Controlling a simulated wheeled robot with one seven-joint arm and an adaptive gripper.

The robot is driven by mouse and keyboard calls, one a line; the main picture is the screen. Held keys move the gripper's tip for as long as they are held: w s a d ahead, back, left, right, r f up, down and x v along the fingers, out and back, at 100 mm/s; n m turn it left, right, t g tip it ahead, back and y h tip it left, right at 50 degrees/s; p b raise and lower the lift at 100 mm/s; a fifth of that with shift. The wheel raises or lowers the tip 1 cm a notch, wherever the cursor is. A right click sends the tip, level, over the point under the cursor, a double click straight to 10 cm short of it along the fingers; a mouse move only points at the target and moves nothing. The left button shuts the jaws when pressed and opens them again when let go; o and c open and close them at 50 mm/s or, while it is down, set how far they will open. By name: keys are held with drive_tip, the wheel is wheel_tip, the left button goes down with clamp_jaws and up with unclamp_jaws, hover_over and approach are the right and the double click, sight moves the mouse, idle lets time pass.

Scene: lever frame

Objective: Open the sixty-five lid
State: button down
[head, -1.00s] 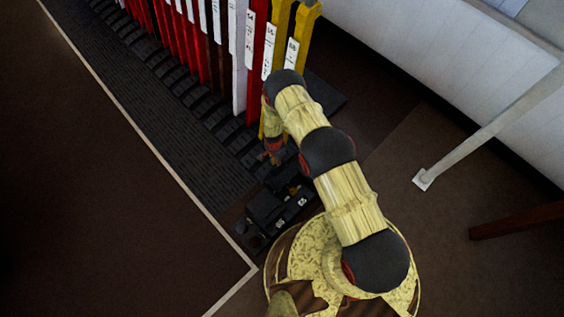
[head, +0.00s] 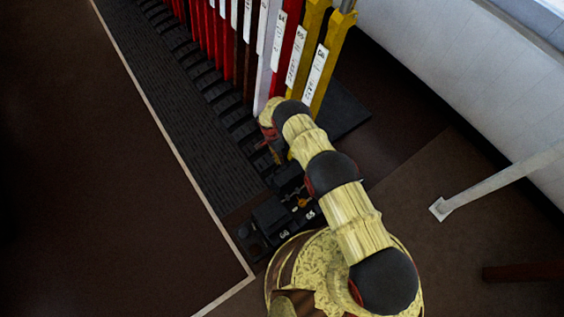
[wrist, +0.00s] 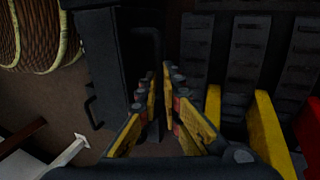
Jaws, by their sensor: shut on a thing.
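The sixty-five unit is a dark block at the near end of the lever frame, with a white "65" label (head: 310,214). Its dark lid (head: 287,176) shows just above the label and appears raised, with an orange patch (head: 303,202) beside it. My gripper (head: 274,153) is at the far edge of this lid. In the wrist view my gripper (wrist: 160,98) has its yellow fingers closed around a thin dark bar (wrist: 155,45), seemingly the lid's handle. The contact point is mostly hidden between the fingers.
The dark sixty-six block (head: 270,214) stands closer to the front corner. Two yellow levers (head: 325,70) rise just behind my gripper, then red and white levers. A pale post (head: 500,185) stands at the right. The brown floor (head: 90,200) at left is clear.

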drive_tip(key=shift+s+d+f+g+h, duration=0.1)
drive_tip(key=shift+s+f+g+h, duration=0.15)
drive_tip(key=shift+f, duration=0.25)
drive_tip(key=shift+s+d+f+g+h, duration=0.1)
drive_tip(key=shift+f+g+h, duration=0.05)
drive_tip(key=shift+f+g, duration=0.25)
drive_tip(key=c, duration=2.2)
unclamp_jaws()
drive_tip(key=shift+w+a, duration=0.1)
drive_tip(key=shift+w, duration=0.05)
drive_tip(key=shift+o, duration=1.4)
drive_tip(key=shift+w+a+r, duration=0.15)
drive_tip(key=shift+w+a, duration=0.1)
drive_tip(key=shift+w, duration=0.05)
drive_tip(key=shift+r, duration=0.1)
drive_tip(key=v, duration=1.2)
drive_tip(key=shift+c, duration=0.4)
